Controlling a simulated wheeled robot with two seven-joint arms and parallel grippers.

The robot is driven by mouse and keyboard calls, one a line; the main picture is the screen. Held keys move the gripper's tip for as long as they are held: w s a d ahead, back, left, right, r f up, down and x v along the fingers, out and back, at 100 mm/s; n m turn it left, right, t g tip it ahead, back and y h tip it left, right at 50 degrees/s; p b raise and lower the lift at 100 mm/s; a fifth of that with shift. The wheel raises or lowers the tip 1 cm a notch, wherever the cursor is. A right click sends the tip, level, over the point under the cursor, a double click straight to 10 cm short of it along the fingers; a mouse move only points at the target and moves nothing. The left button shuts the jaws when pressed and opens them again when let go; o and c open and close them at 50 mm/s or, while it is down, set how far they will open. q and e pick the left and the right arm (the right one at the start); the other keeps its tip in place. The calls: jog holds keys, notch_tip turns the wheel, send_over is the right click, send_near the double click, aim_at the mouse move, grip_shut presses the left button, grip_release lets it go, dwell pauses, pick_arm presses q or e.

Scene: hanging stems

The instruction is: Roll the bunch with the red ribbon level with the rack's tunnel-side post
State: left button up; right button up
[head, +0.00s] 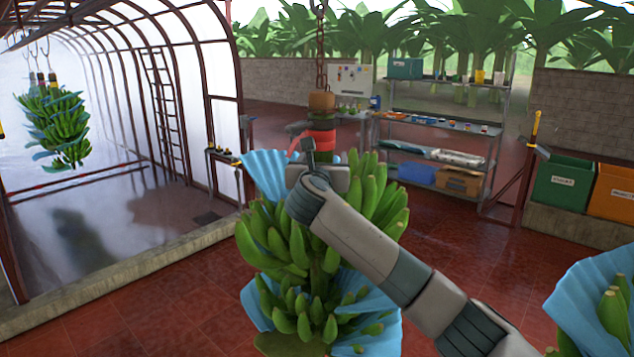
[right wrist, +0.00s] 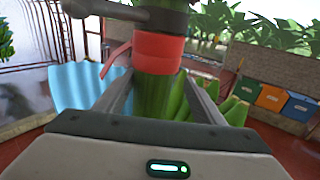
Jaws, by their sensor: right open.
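The bunch with the red ribbon (head: 280,240) hangs from a chain, center in the head view, with blue sheets around its green bananas. Its red ribbon (head: 322,140) wraps the stem near the top; it also shows in the right wrist view (right wrist: 158,55). The rack (head: 440,121) stands behind to the right; its tunnel-side post (head: 375,150) appears right of the stem. My right gripper (head: 318,172) is at the stem just below the ribbon. In the wrist view its open fingers (right wrist: 160,95) stand either side of the green stem. My left gripper is not in view.
The arched tunnel (head: 120,120) is at left, with another hanging bunch (head: 55,125) inside and a low curb (head: 130,270). Another blue-wrapped bunch (head: 595,300) is at lower right. Green (head: 565,182) and orange (head: 611,192) bins stand at right. Red floor lies open between.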

jog(key=s+b, duration=0.2)
jog(key=s, duration=0.3)
jog(key=s+b, duration=0.2)
jog(key=s, duration=0.3)
jog(key=s+b, duration=0.2)
jog(key=s, duration=0.3)
jog(key=shift+a, duration=0.3)
jog(key=shift+s+r+b, duration=0.1)
jog(key=shift+s+b, duration=0.3)
jog(key=shift+s, duration=0.15)
